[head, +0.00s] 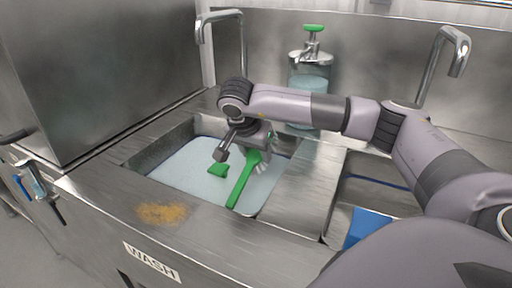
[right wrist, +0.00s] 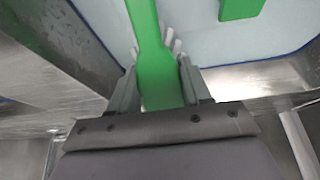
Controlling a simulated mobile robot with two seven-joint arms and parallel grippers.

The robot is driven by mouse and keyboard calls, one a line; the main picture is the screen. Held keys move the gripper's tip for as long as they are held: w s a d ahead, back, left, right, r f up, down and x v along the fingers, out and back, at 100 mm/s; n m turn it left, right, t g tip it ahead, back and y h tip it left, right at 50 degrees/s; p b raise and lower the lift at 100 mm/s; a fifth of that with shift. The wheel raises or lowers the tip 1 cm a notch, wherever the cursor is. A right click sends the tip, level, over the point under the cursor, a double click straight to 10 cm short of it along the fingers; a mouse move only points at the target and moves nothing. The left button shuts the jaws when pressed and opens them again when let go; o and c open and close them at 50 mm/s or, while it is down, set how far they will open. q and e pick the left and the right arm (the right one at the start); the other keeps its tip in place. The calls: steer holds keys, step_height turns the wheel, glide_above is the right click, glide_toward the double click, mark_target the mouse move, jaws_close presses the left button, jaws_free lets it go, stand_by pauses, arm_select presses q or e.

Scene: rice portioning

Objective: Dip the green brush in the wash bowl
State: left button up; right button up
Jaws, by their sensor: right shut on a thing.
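The wash bowl (head: 160,144) is the left sink, filled with pale bluish water. My right gripper (head: 254,154) is over the bowl, shut on the green brush (head: 240,186). The brush's long handle slants down toward the bowl's front edge. In the right wrist view, the green brush (right wrist: 149,40) runs up from between the fingers of my right gripper (right wrist: 162,90), and white bristles show beside it. I cannot tell whether the bristles touch the water. A separate small green piece (head: 217,170) shows at the water, left of the brush. My left gripper is not in view.
A soap dispenser (head: 309,82) with a green top stands behind the bowl. A second sink (head: 345,190) with a blue item (head: 366,226) lies to the right, past a metal divider. Brown crumbs (head: 162,213) lie on the front ledge above the WASH label (head: 151,262).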

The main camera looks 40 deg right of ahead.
step_height(320, 180, down, 9)
steer(key=b, duration=0.4)
steer(key=shift+r+b, duration=0.15)
steer(key=shift+b, duration=0.2)
stand_by(0.6)
stand_by(0.8)
steer(key=shift+r, duration=0.1)
stand_by(0.4)
